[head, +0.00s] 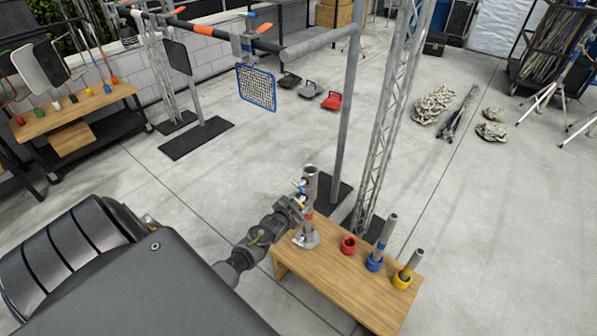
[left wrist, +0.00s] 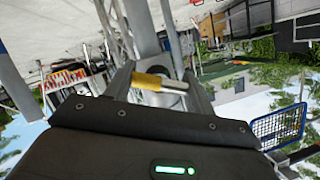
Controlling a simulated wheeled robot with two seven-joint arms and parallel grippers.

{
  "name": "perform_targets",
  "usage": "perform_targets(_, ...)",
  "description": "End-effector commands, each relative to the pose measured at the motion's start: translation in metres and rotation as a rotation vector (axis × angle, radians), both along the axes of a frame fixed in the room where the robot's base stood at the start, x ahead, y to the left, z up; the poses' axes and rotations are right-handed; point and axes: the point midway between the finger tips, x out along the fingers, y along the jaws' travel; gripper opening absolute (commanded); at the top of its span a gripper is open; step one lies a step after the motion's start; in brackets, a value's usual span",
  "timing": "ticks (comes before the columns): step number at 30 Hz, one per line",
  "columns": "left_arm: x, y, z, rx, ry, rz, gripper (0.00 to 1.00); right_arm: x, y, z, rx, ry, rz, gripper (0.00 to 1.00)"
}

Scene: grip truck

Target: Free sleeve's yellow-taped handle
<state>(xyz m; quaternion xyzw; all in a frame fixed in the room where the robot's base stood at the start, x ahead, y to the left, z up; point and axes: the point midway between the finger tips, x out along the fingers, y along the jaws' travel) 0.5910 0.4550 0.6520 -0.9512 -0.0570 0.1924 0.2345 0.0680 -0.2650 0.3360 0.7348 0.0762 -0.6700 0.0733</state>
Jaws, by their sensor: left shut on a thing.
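A grey metal sleeve (head: 310,184) stands upright on a round foot at the left end of a low wooden table (head: 345,272). It has a red band and short side handles, one with blue tape. My left gripper (head: 297,204) is at the sleeve's left side, about halfway up. In the left wrist view, a yellow-taped handle (left wrist: 148,81) lies crosswise between the fingers of my left gripper (left wrist: 162,88), which is shut on it. In the head view the gripper hides this handle. My right gripper is not in view.
On the same table stand a red ring (head: 348,244), a grey tube in a blue collar (head: 375,262) and one in a yellow collar (head: 402,279). A lattice truss (head: 385,130) and a grey post (head: 347,115) rise behind the table.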

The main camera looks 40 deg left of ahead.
Motion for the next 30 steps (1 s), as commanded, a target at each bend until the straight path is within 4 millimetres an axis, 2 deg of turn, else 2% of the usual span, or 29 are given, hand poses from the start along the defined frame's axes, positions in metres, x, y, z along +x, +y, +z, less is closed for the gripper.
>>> perform_targets(9, 0.001, 0.001, 0.002, -0.116, -0.007, 0.000, 0.32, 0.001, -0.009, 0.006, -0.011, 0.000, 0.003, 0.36)
perform_targets(25, 0.001, 0.001, 0.002, -0.139, -0.008, 0.000, 0.32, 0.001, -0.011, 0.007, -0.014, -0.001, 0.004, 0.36)
perform_targets(26, 0.001, 0.001, 0.002, -0.139, -0.008, 0.000, 0.56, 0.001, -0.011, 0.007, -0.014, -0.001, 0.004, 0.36)
perform_targets(30, 0.001, 0.001, 0.001, -0.139, -0.007, 0.001, 0.74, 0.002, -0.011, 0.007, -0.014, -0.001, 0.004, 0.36)
